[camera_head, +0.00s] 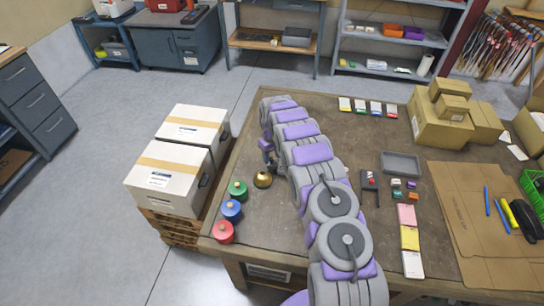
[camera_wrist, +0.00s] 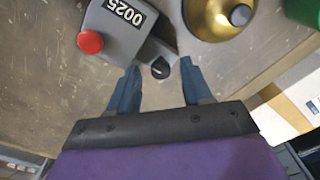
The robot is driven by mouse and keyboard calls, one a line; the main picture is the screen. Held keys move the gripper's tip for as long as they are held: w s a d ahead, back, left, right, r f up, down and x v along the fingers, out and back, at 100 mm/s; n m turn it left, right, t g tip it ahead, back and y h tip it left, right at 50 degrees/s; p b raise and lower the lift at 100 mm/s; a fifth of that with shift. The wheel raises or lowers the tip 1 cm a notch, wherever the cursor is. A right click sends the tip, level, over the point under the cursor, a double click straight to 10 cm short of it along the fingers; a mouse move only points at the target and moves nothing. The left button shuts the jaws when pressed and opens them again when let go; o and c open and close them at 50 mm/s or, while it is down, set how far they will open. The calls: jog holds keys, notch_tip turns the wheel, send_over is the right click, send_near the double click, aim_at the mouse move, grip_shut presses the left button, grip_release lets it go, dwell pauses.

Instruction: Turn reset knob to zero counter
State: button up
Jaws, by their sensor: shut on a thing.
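A grey tally counter (camera_wrist: 120,28) lies on the table in the wrist view. Its display reads 0025, and a red button (camera_wrist: 90,41) sits on its left part. A small black reset knob (camera_wrist: 160,68) sticks out from its lower right side. In the head view my gripper (camera_head: 268,152) is at the table's left part, and my arm hides most of the counter there.
A gold bell (camera_wrist: 218,15) stands close beside the counter; it also shows in the head view (camera_head: 263,180). Green (camera_head: 238,190), blue (camera_head: 231,210) and red (camera_head: 223,231) round items stand along the table's left edge. White boxes (camera_head: 170,178) are left of the table.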

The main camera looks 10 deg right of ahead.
aim_at(272, 158)
jog(key=shift+s+a+f, duration=0.25)
jog(key=shift+s+f, duration=0.3)
jog(key=shift+f, duration=0.2)
jog(key=shift+r, duration=0.1)
notch_tip(272, 158, up, 18)
jog(key=w+p, duration=0.1)
jog(key=p, duration=0.1)
jog(key=s+d+r+m+b, duration=0.1)
jog(key=s+r+b, duration=0.1)
jog(key=s+r, duration=0.2)
jog(key=s+d+r+m+b, duration=0.1)
jog(key=s+r, duration=0.4)
jog(key=s, duration=0.5)
jog(key=shift+s+r+g+b, duration=0.25)
jog(key=shift+g+b, duration=0.15)
jog(key=shift+b, duration=0.3)
jog(key=shift+f, duration=0.1)
